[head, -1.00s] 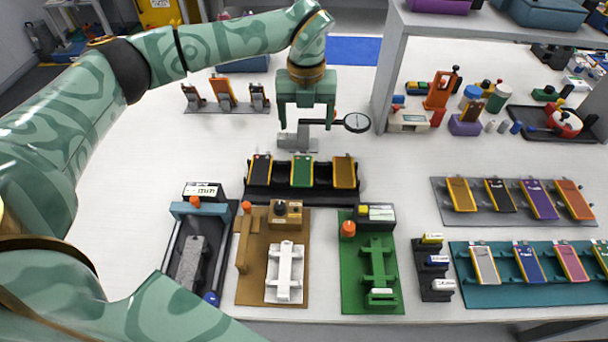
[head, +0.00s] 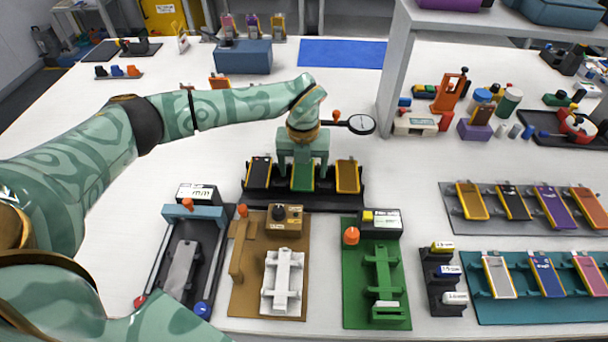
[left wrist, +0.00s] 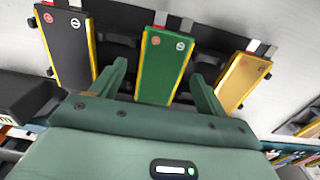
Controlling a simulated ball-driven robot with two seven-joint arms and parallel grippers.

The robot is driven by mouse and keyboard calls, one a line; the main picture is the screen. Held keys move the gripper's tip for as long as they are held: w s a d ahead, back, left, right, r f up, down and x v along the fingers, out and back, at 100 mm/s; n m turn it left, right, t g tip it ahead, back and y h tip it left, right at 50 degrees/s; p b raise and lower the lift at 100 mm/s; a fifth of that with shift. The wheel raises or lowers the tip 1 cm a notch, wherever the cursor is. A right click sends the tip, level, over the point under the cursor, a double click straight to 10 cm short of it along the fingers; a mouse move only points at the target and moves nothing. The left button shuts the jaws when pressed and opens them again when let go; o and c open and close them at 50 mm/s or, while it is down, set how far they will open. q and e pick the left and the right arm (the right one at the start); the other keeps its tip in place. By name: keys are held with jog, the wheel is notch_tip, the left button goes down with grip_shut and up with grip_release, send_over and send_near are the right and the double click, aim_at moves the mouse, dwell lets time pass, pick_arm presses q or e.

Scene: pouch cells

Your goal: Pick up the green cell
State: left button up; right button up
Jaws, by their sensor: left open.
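The green cell (head: 302,178) has yellow edges and stands in the middle slot of a black rack (head: 320,201). A black cell (head: 259,173) is to its left and a yellow cell (head: 348,177) to its right. My left gripper (head: 303,177) is open at the green cell, its fingers on either side of it. In the left wrist view the green cell (left wrist: 164,65) shows between the two fingertips (left wrist: 158,75), with a gap on each side. The gripper hides the upper part of the green cell in the head view. My right gripper is not in view.
In front of the rack are a black fixture (head: 211,262), a brown fixture (head: 243,293) and a green fixture (head: 354,309). A dial gauge (head: 361,124) stands just behind the rack. Trays of cells lie at the right, including a grey tray (head: 461,226).

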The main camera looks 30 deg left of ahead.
pick_arm(q)
jog(key=shift+r, duration=0.15)
jog(key=c, duration=1)
